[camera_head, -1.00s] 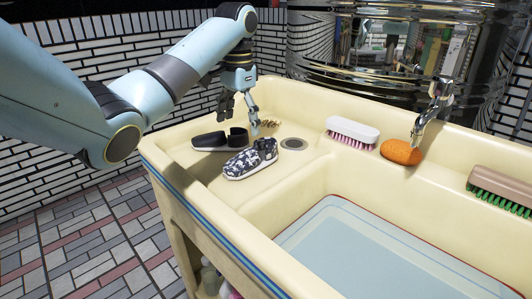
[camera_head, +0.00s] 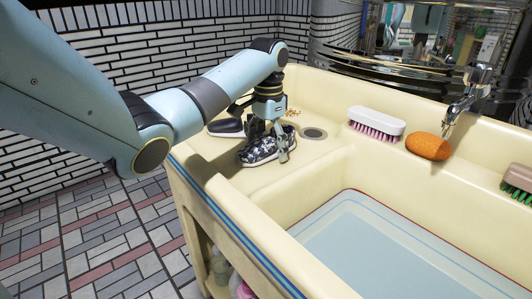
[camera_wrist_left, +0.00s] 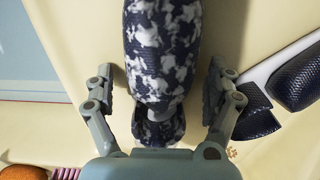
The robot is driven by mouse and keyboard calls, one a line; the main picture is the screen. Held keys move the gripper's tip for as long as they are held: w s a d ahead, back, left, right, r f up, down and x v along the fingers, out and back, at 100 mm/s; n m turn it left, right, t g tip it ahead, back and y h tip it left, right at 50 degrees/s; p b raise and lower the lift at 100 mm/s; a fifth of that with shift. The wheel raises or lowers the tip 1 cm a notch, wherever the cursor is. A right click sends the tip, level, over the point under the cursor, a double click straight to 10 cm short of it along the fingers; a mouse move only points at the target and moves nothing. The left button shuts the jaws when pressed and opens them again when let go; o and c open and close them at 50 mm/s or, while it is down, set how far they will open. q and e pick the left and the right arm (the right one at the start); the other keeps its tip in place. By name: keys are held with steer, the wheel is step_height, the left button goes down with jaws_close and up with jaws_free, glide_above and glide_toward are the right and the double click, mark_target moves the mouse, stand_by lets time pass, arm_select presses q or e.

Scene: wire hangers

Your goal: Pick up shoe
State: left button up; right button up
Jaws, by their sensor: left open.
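A shoe with a dark blue and white mottled pattern (camera_head: 259,152) lies on the raised shelf at the left end of the cream sink. My left gripper (camera_head: 270,150) is directly over it, pointing down, and hides part of it. In the left wrist view the shoe (camera_wrist_left: 162,55) runs between the two open fingers (camera_wrist_left: 160,95), with a gap visible on each side. A dark slipper (camera_head: 226,127) lies just behind the shoe; it also shows at the right of the left wrist view (camera_wrist_left: 295,75). My right gripper is not in view.
A white brush with pink bristles (camera_head: 377,122) and an orange sponge (camera_head: 428,145) lie on the back ledge, below a metal tap (camera_head: 470,88). A drain (camera_head: 313,133) is right of the shoe. The basin (camera_head: 370,245) in front is clear.

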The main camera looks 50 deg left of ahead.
mark_target(268, 136)
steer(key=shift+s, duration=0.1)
arm_select(q)
steer(key=c, duration=0.6)
steer(key=shift+r, duration=0.1)
steer(key=c, duration=1.1)
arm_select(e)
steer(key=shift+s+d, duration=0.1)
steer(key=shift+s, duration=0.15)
arm_select(q)
steer(key=shift+r, duration=0.1)
step_height(268, 136, up, 4)
steer(key=shift+w+r+p, duration=0.1)
steer(key=shift+r+p, duration=0.05)
steer(key=shift+p, duration=0.6)
steer(key=s+d+r+p, duration=0.2)
steer(key=s, duration=0.1)
steer(key=s+d+r+p, duration=0.1)
steer(key=s+r+p, duration=0.1)
steer(key=s, duration=0.2)
steer(key=s+d+r+p, duration=0.2)
steer(key=s, duration=0.1)
steer(key=shift+s+d+r, duration=0.25)
steer(key=shift+d, duration=0.1)
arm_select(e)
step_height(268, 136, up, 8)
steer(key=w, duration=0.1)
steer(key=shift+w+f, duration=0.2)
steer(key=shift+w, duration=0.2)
